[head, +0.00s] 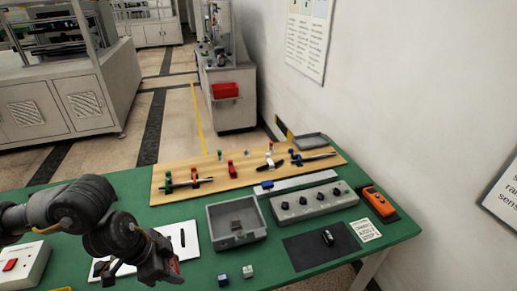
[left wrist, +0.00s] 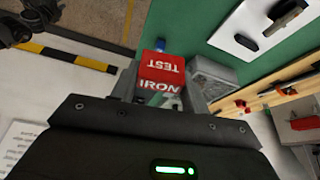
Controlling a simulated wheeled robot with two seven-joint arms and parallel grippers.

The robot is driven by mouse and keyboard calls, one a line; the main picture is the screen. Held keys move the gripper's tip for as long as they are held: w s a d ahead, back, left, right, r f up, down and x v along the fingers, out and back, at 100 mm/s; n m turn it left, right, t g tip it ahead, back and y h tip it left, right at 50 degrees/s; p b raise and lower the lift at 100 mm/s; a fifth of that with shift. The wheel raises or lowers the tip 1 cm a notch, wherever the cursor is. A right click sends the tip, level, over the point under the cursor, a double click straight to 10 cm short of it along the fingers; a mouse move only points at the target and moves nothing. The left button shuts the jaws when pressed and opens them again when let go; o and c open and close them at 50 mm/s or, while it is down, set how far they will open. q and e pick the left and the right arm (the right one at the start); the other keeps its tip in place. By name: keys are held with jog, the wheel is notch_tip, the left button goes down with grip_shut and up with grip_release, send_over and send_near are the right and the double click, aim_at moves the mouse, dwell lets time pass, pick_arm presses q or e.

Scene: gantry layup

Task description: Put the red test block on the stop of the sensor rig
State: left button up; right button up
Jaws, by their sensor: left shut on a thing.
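My left gripper (head: 168,268) is low over the front left of the green table, beside a white sheet. In the left wrist view it is shut on the red test block (left wrist: 160,74), whose faces read "TEST" and "IRON". In the head view the block is mostly hidden by the gripper. I cannot tell which part is the stop. My right gripper is not in view.
A knobbed grey box (head: 313,204), black mat (head: 300,255) and orange device (head: 378,200) are further right.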

pick_arm(q)
jog(key=w+r+n+b, duration=0.1)
jog(key=w+r+b, duration=0.1)
jog(key=w+r, duration=0.25)
jog(key=s+f+n+t+y, duration=0.1)
jog(key=f+n, duration=0.4)
jog(key=f, duration=0.9)
jog(key=shift+s+a+n+t+y, duration=0.3)
jog(key=shift+s+n+t, duration=0.15)
jog(key=shift+s, duration=0.55)
